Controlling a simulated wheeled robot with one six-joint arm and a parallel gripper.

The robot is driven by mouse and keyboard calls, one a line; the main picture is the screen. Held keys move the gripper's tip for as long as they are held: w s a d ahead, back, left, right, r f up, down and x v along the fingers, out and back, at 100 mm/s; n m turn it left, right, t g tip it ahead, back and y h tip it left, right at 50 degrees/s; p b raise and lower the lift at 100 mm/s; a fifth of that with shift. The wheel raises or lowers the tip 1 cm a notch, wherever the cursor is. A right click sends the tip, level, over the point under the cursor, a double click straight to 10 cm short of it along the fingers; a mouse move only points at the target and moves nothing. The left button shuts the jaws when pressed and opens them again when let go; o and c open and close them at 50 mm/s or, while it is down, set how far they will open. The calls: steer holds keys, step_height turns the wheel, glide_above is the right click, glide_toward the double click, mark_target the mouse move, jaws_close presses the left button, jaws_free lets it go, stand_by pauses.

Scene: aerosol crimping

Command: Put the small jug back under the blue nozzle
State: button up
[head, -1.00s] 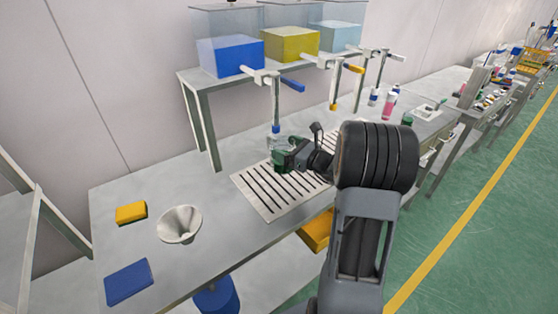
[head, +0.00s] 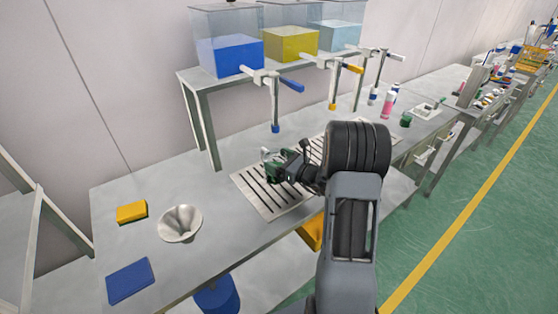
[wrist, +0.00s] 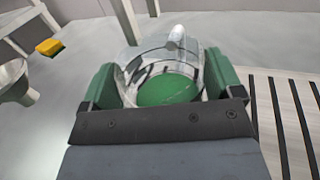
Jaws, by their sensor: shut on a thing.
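The small jug (wrist: 150,62) is clear, and a green round area shows within its outline in the wrist view. My gripper (head: 283,168) is shut on it, with a green finger on each side in the wrist view (wrist: 163,85). In the head view the jug is small and partly hidden by my gripper. The blue nozzle (head: 275,128) hangs on a vertical pipe below the blue tank. The jug is lower in the picture than the nozzle tip and slightly left of it, over the back-left part of the slotted drip tray (head: 262,206). I cannot tell whether it touches the tray.
Blue, yellow and pale tanks (head: 228,58) stand on a raised shelf. A yellow nozzle (head: 332,105) hangs to the right. A funnel (head: 180,224), a yellow sponge (head: 131,212) and a blue cloth (head: 130,281) lie on the left. Bottles (head: 387,104) stand at the right.

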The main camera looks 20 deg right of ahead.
steer(key=shift+f, duration=0.1)
steer(key=o, duration=1.1)
steer(key=shift+c, duration=0.2)
